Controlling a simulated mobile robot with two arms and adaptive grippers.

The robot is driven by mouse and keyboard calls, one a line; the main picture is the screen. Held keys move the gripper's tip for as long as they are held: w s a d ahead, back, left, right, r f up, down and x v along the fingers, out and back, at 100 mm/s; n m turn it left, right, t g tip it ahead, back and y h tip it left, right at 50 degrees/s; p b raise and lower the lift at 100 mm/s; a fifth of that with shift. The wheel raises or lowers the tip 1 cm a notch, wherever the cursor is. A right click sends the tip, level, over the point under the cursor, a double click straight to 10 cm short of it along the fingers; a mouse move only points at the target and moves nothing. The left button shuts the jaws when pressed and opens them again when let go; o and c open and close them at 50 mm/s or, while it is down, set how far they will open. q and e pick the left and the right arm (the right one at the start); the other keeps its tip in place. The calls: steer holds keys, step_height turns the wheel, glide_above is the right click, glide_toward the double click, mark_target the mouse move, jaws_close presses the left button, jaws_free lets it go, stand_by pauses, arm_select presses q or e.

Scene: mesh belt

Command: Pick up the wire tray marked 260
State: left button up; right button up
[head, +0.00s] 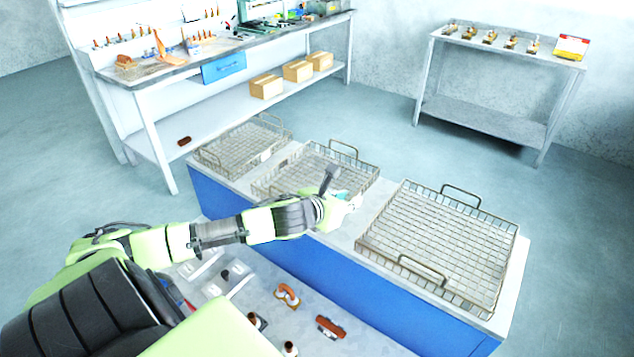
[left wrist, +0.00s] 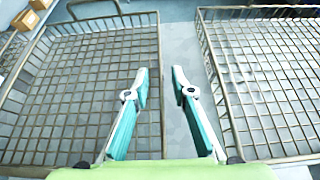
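Three empty wire trays stand in a row on a blue-fronted bench: a left tray (head: 240,147), a middle tray (head: 305,170) and a large right tray (head: 440,235). The middle and right trays show upright wire handles. I cannot read the mark 260 on any of them. My left gripper (head: 347,200) is over the near right corner of the middle tray. In the left wrist view its fingers (left wrist: 160,76) are open and empty, above the gap between two trays (left wrist: 80,75) (left wrist: 265,80). My right gripper is not in view.
The bench top (head: 345,240) has a bare strip between the middle and right trays. Small brown and black parts (head: 330,327) lie below, in front of the bench. A workbench with a blue drawer (head: 223,67) and a side table (head: 500,50) stand behind.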

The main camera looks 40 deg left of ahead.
mark_target(353, 196)
arm_select(q)
steer(key=shift+w+p, duration=0.3)
steer(key=shift+w, duration=0.2)
steer(key=p+x, duration=0.1)
steer(key=x, duration=0.2)
steer(key=shift+w, duration=0.15)
steer(key=shift+w+f, duration=0.3)
steer(key=shift+w, duration=0.05)
steer(key=shift+r, duration=0.1)
jaws_close()
